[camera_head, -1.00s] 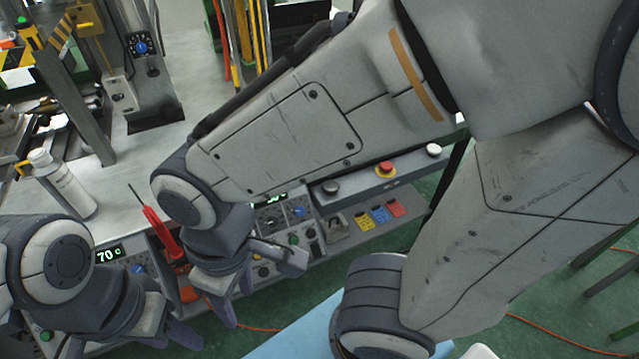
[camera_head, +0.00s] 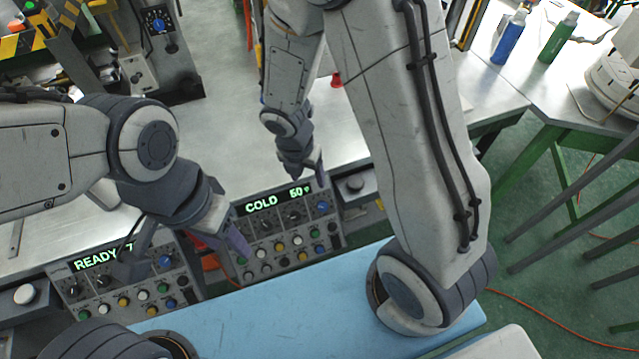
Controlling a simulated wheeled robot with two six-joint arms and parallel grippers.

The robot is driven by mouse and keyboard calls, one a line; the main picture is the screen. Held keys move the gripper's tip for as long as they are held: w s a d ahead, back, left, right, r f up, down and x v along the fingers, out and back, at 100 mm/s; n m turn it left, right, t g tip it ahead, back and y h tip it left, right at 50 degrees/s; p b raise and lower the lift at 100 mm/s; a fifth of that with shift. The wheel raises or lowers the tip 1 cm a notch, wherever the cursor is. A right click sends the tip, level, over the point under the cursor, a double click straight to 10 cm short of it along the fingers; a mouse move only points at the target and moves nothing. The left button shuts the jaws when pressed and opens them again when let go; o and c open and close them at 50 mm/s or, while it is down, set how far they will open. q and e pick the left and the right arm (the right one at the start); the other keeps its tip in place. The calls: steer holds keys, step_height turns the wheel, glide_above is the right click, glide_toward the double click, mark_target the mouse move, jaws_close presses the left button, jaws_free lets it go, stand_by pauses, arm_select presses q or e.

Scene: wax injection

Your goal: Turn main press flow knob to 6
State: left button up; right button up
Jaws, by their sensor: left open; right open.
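Two control panels stand along the table's front. The left panel (camera_head: 180,290) has a green display (camera_head: 103,255) reading "READY" and a partly hidden number, plus black knobs and a blue knob (camera_head: 165,262). I cannot read which knob is main press flow. My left gripper (camera_head: 182,260) is open and empty over the left panel, its fingers spread, covering part of the display. My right gripper (camera_head: 302,179) is open, pointing down just behind the right panel's display.
Another blue dial (camera_head: 158,25) is on a machine at the back left. Blue (camera_head: 509,38) and green (camera_head: 558,38) bottles stand back right.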

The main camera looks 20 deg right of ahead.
mark_target(323, 207)
steer(key=d+f+n+b, duration=0.1)
steer(key=f+n+b, duration=0.1)
steer(key=f, duration=0.3)
steer(key=d+f+n+b, duration=0.2)
steer(key=f+n, duration=0.2)
steer(key=f, duration=0.2)
steer(key=d+f+n+b, duration=0.1)
steer(key=f+n+b, duration=0.2)
steer(key=f, duration=0.3)
steer(key=shift+w+d+g+y, duration=0.15)
steer(key=shift+w+g+y, duration=0.15)
steer(key=shift+w+g, duration=0.1)
arm_select(q)
step_height(323, 207, down, 6)
steer(key=shift+r, duration=0.1)
arm_select(e)
jaws_close()
arm_select(q)
steer(key=shift+r, duration=0.1)
arm_select(e)
steer(key=shift+r, duration=0.1)
